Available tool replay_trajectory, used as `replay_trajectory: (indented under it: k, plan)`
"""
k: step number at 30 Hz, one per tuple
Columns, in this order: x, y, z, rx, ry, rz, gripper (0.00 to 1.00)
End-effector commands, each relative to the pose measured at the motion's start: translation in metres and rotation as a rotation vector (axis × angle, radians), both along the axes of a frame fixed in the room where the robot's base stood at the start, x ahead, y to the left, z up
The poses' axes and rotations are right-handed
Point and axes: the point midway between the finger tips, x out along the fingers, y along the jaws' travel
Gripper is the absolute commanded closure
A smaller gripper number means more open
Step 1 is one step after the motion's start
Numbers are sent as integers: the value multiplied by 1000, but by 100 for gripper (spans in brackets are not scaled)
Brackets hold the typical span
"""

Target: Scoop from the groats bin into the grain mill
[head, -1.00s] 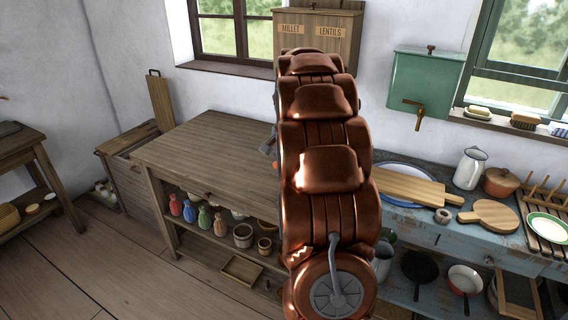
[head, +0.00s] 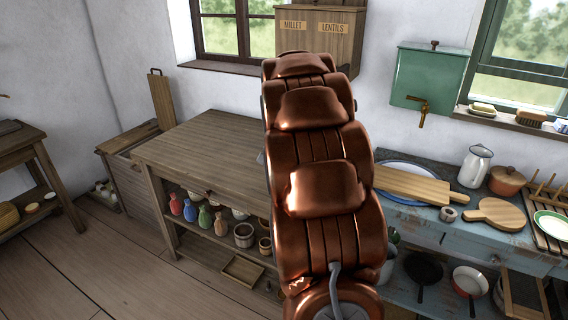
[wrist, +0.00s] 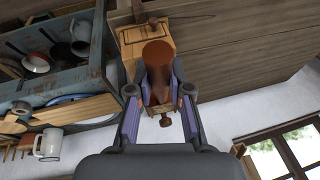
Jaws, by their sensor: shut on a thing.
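In the wrist view my gripper (wrist: 160,100) is shut on a reddish-brown thing (wrist: 158,72) with a round, flat-looking end; it looks like the scoop. Its contents, if any, cannot be made out. Beyond it is a light wooden box (wrist: 128,36) with a small dark knob, possibly the grain mill. In the head view my copper-coloured arm covers the middle, and the gripper and held thing are hidden. A wooden wall bin (head: 345,45) labelled MILLET and LENTILS hangs at the back; no groats label is readable.
A bare wooden table (head: 200,140) stands left of my arm, with jars below. At right a blue counter (head: 450,235) bears a cutting board (head: 415,184), a white jug (head: 475,166) and a pot (head: 507,180). A green tank (head: 425,75) hangs above it.

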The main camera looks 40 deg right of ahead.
Motion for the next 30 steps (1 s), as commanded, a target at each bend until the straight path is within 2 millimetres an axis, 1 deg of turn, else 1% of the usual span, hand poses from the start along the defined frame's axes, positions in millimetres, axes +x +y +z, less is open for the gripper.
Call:
replay_trajectory:
  k: [22, 25, 30]
  plan:
    - [0, 0, 56, 0, -1, 0, 100]
    - [0, 0, 60, 1, -1, 0, 100]
    - [0, 0, 60, 1, 0, 0, 100]
